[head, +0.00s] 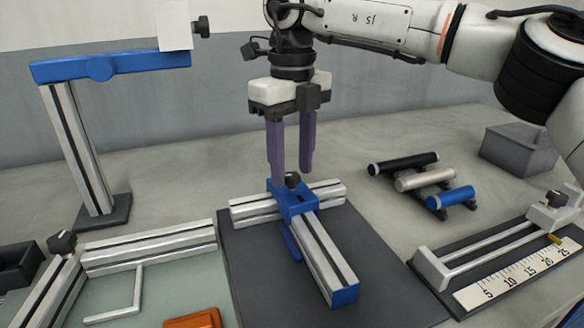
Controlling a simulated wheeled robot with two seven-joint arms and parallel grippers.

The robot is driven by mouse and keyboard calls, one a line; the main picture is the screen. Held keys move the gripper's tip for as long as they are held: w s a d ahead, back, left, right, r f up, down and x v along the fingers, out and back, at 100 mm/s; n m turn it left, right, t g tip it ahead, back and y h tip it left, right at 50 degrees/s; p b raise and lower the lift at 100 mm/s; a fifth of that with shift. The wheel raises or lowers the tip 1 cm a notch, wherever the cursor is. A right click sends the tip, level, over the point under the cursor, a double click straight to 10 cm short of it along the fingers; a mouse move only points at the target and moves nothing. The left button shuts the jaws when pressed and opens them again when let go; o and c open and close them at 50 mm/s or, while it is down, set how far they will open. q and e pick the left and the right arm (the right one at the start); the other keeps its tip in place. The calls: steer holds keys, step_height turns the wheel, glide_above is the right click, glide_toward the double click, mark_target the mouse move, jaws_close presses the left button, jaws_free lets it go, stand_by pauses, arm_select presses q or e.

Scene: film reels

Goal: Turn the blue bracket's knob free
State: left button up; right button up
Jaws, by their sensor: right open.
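The blue bracket (298,202) sits where two silver rails cross on a dark mat (385,275). The fingertips are at about the knob's height, one on each side in the picture. I cannot tell whether they touch the knob. A long silver rail (325,262) with a blue end cap runs from the bracket toward the front. My left gripper is not in view.
A stand with a blue arm (110,66) rises at the left. Silver rails (150,250) and an orange block (193,319) lie on a pale green mat at front left. Black, silver and blue cylinders (425,179) lie right of the mat. A ruler fixture (515,277) is at far right.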

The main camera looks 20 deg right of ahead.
steer(key=shift+f, duration=0.25)
jaws_close()
steer(key=shift+r, duration=0.1)
